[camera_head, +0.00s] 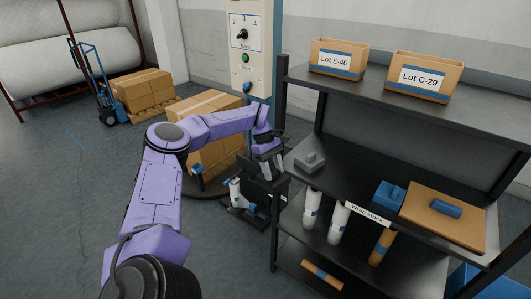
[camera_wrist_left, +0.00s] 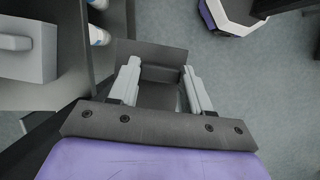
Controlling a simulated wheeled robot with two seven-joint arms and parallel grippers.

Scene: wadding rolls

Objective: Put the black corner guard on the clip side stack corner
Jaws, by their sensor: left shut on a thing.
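My left gripper (camera_head: 268,155) is shut on the black corner guard (camera_head: 266,181), beside the left edge of the rack's middle shelf. The left wrist view shows the dark guard (camera_wrist_left: 150,49) between the two pale fingers of the left gripper (camera_wrist_left: 160,82). The stack of cardboard boxes (camera_head: 206,110) stands on a round dark base behind my arm, left of the gripper. A small blue piece (camera_head: 197,168) shows at its near lower side; I cannot tell if this is the clip. The guard is apart from the stack. My right gripper is out of view.
A dark rack (camera_head: 355,180) fills the right, holding a grey block (camera_head: 310,160), white rolls (camera_head: 338,222) and cartons. A control column (camera_head: 246,50) stands behind the stack. A white and blue device (camera_head: 235,192) is near the stack's base.

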